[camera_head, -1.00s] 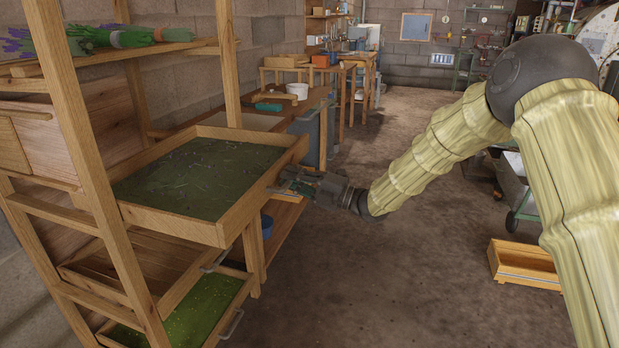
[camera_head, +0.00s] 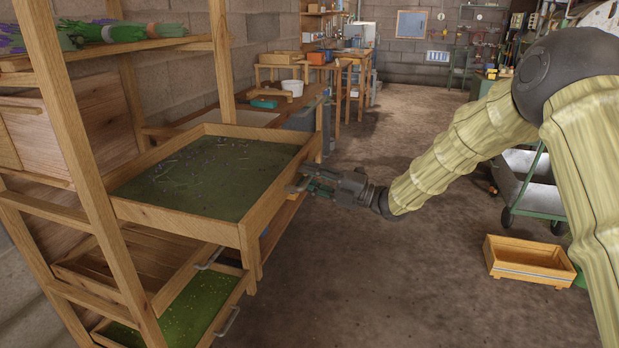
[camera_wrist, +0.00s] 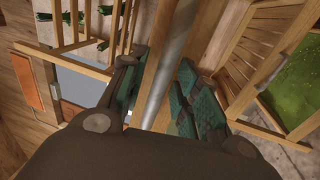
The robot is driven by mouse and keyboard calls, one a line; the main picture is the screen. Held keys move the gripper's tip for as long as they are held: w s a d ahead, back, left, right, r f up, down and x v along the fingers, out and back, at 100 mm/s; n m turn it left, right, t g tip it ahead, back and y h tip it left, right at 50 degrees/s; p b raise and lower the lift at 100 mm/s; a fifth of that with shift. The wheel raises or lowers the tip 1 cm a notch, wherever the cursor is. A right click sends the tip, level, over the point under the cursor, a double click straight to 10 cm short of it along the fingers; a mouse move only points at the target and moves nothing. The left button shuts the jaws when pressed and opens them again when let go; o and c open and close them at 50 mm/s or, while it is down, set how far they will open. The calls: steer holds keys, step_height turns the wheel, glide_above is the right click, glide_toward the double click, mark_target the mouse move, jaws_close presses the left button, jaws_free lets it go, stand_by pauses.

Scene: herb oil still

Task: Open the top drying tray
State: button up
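The top drying tray (camera_head: 180,217) is a shallow wooden tray with a dark green bed and scattered herb bits. It sticks well out of the wooden rack (camera_head: 75,150) toward the right. My gripper (camera_head: 304,186) is at the tray's front board, on its metal handle (camera_head: 297,187). In the wrist view, the grey handle bar (camera_wrist: 166,80) runs between my two teal-padded fingers (camera_wrist: 155,95). The fingers appear closed around it, though the exact contact is partly hidden.
Below are a slatted tray (camera_head: 150,262) and a lower green tray (camera_head: 195,305), each with a handle. Herb bundles (camera_head: 120,33) lie on the upper shelf. A wooden box (camera_head: 530,262) and green-framed cart (camera_head: 530,190) stand on the right. The floor between is clear.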

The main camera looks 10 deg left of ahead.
stand_by(0.3)
steer(key=v, duration=1.2)
